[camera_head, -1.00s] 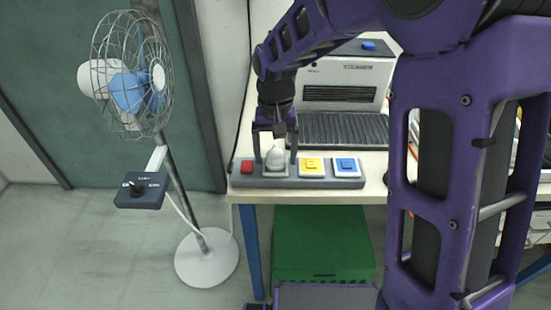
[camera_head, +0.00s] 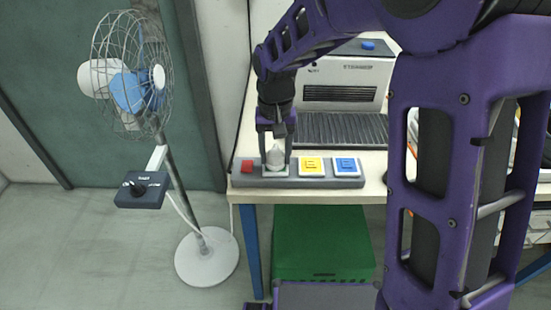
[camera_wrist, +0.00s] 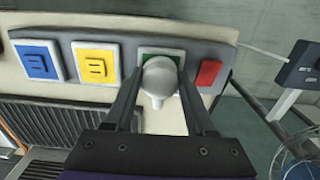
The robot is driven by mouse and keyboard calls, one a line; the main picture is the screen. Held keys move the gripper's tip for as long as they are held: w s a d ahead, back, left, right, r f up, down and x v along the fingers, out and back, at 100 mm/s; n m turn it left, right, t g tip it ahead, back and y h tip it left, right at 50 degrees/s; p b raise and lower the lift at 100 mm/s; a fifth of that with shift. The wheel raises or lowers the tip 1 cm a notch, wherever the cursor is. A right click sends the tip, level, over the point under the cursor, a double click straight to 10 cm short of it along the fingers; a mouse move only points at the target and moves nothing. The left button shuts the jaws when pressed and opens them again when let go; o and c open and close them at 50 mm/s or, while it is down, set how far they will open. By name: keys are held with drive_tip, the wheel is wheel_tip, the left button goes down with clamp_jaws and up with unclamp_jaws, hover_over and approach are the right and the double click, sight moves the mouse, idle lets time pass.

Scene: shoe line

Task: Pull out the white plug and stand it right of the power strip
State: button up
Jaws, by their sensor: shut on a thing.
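The grey power strip (camera_head: 240,181) lies along the front edge of the table. The white plug (camera_head: 274,157) stands upright at the strip's green socket, second from the left in the head view. My gripper (camera_head: 275,150) comes down from above and is shut on the plug, with a finger on either side. In the wrist view the plug (camera_wrist: 160,78) sits between the two fingers and covers part of the green socket (camera_wrist: 148,56). Whether its prongs are still in the socket is hidden.
The strip also has a red switch (camera_head: 247,166), a yellow socket (camera_head: 312,166) and a blue socket (camera_head: 346,166). Behind stands a beige machine (camera_head: 345,82) with a dark belt (camera_head: 340,130). A fan (camera_head: 135,80) stands left of the table. Bare tabletop (camera_head: 375,170) shows right of the strip.

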sight(275, 152)
clamp_jaws()
drive_tip(key=shift+r, duration=0.1)
drive_tip(key=shift+r+p, duration=2.35)
drive_tip(key=shift+r, duration=0.6)
